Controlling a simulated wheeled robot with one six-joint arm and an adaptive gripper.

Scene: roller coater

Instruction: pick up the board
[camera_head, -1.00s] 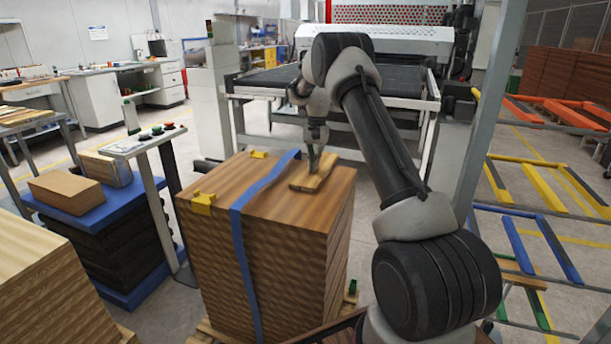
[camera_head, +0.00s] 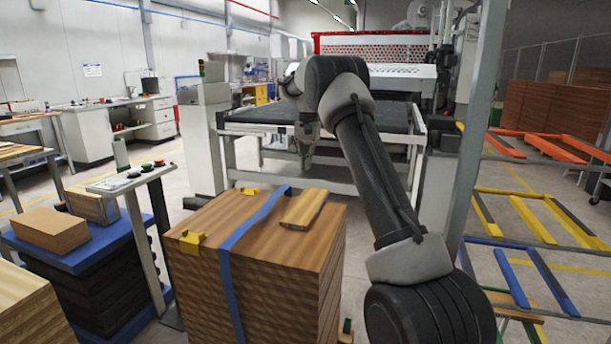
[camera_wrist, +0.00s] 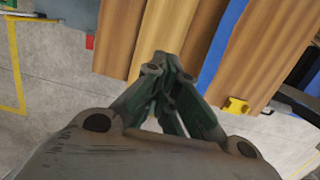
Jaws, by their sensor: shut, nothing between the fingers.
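A small light-brown board (camera_head: 303,209) lies flat on top of the strapped stack of wooden panels (camera_head: 258,238), to the right of the blue strap, in the head view. My gripper (camera_head: 306,161) is above and beyond the board in that view, apart from it. In the wrist view my gripper (camera_wrist: 166,68) is shut with nothing between its fingers. The stack's wooden top (camera_wrist: 255,50) shows beyond the fingers there.
A blue strap (camera_head: 232,275) and yellow corner clips (camera_head: 191,243) are on the stack. A dark conveyor table (camera_head: 270,114) stands behind it. A control pedestal (camera_head: 133,180) is at left. A grey post (camera_head: 470,130) and coloured racks (camera_head: 530,215) are at right.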

